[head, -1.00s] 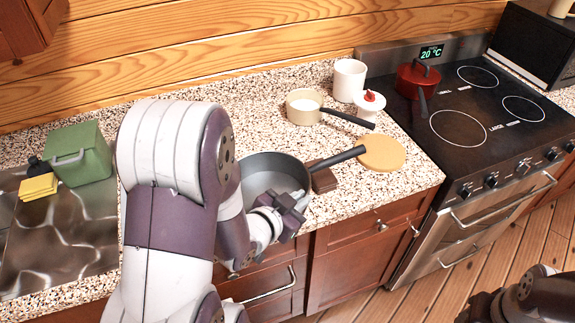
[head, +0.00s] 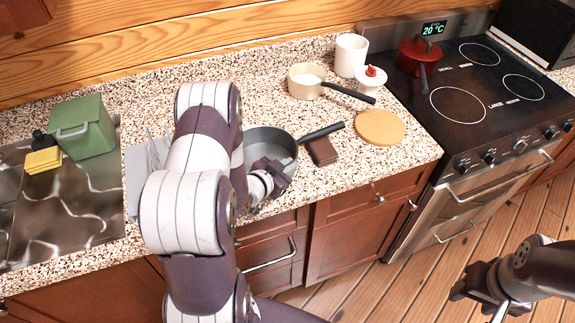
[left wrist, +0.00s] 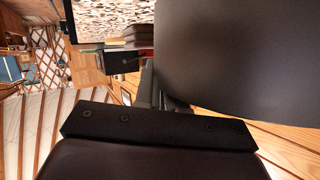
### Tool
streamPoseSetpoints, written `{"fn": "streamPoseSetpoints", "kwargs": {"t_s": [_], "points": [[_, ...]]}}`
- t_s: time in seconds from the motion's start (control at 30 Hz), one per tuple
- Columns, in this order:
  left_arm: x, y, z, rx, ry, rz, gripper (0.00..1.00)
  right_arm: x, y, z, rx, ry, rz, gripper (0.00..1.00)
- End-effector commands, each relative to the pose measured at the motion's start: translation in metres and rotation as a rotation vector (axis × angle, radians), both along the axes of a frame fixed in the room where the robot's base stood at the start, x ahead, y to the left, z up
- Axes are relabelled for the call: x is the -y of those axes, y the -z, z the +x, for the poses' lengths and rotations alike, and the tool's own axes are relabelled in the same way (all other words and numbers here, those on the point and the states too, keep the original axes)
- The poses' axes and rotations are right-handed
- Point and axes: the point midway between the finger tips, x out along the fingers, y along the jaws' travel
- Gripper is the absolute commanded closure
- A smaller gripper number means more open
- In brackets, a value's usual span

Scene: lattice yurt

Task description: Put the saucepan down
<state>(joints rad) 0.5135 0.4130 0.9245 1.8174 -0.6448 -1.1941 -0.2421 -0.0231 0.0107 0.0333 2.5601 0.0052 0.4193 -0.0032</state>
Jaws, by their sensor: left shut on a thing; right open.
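The dark grey saucepan (head: 284,148) with a black handle pointing right is over the counter's front part in the head view. My left gripper (head: 272,176) is shut on its near side. My arm hides its left part. I cannot tell whether its base touches the counter. In the left wrist view a large dark surface, apparently the saucepan (left wrist: 240,60), fills the upper right. My right gripper (head: 468,290) is open and empty over the floor at the lower right.
A brown block (head: 322,151) lies beside the saucepan, near its handle. A round tan board (head: 380,127), a cream pan (head: 302,89), a white canister (head: 351,55) and a red-knobbed white pot (head: 366,84) stand rightward. A red pot (head: 414,57) is on the stove. The speckled counter (head: 365,165) has bare patches.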

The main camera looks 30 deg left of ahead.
Motion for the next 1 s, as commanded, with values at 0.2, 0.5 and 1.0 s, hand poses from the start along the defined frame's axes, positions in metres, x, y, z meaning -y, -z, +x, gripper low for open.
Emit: {"fn": "streamPoseSetpoints", "kwargs": {"t_s": [0.2, 0.5, 1.0], "points": [[0.000, 0.003, 0.001, 0.002, 0.000, 0.002, 1.00, 0.000, 0.004, 0.000, 0.000, 0.000, 0.000, 0.45], [0.000, 0.003, 0.000, -0.001, 0.001, 0.000, 0.65, 0.000, 0.003, 0.000, 0.000, 0.000, 0.000, 0.45], [-0.011, -0.027, -0.065, 0.001, -0.006, 0.001, 0.65, 0.000, 0.008, 0.000, 0.000, 0.000, 0.000, 0.45]]}}
